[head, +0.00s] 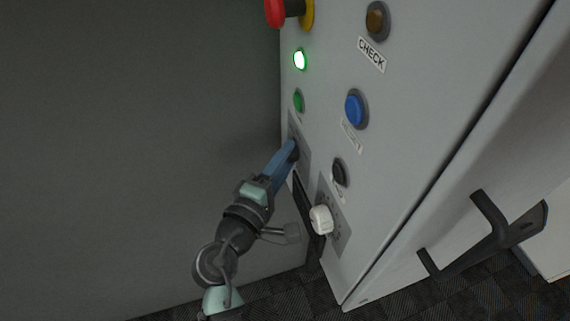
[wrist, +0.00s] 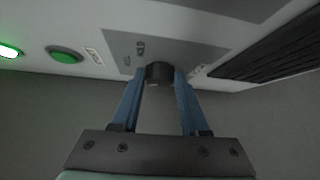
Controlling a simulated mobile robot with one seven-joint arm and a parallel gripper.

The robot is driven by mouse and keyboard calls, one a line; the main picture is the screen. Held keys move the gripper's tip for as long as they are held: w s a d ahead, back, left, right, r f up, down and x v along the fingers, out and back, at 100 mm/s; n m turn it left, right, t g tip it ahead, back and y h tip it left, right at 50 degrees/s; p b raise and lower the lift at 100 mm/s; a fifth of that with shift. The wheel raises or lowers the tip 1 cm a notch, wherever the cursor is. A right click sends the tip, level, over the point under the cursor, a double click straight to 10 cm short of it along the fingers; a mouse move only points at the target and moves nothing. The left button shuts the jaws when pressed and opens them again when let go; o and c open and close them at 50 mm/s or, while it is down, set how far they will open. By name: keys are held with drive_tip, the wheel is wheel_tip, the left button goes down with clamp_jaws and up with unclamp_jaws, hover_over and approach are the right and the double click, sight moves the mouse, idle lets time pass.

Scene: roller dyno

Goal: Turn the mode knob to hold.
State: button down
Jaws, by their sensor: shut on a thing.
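The mode knob (wrist: 158,72) is a dark, round knob on a grey label plate (wrist: 185,53). In the wrist view a label reading HOLD (wrist: 140,47) is printed above and left of it, with smaller lettering to either side that I cannot read surely. My gripper (wrist: 160,80) is shut on the knob, one blue finger on each side. In the head view my gripper (head: 292,150) reaches the cabinet's left edge, and its fingers largely hide the knob. I cannot tell which mark the knob points at.
A white knob (head: 321,219) sits on another grey plate to the lower right. A black button (head: 340,172), blue button (head: 355,109), green button (head: 299,101) and lit green lamp (head: 300,59) are nearby. A red emergency button (head: 276,11) is above. A black door handle (head: 490,235) juts out at right.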

drive_tip(key=m+g+h+b, duration=0.1)
drive_tip(key=m+h+b, duration=0.4)
drive_tip(key=b, duration=1.3)
drive_tip(key=w+f+m+g+h+b, duration=0.1)
drive_tip(key=m+h+b, duration=0.4)
drive_tip(key=m+b, duration=0.5)
drive_tip(key=f+m+g+h+b, duration=0.1)
drive_tip(key=m+h+b, duration=0.5)
drive_tip(key=b, duration=2)
drive_tip(key=shift+w+a+f+m, duration=0.1)
drive_tip(key=shift+w+a+m, duration=0.05)
drive_tip(key=shift+m, duration=0.45)
drive_tip(key=shift+w+a+f+m, duration=0.1)
drive_tip(key=shift+m, duration=0.5)
drive_tip(key=shift+r+m+g+b, duration=0.15)
drive_tip(key=shift+m+g+b, duration=0.15)
drive_tip(key=shift+c, duration=2)
unclamp_jaws()
drive_tip(key=p+v, duration=0.3)
drive_tip(key=v, duration=1)
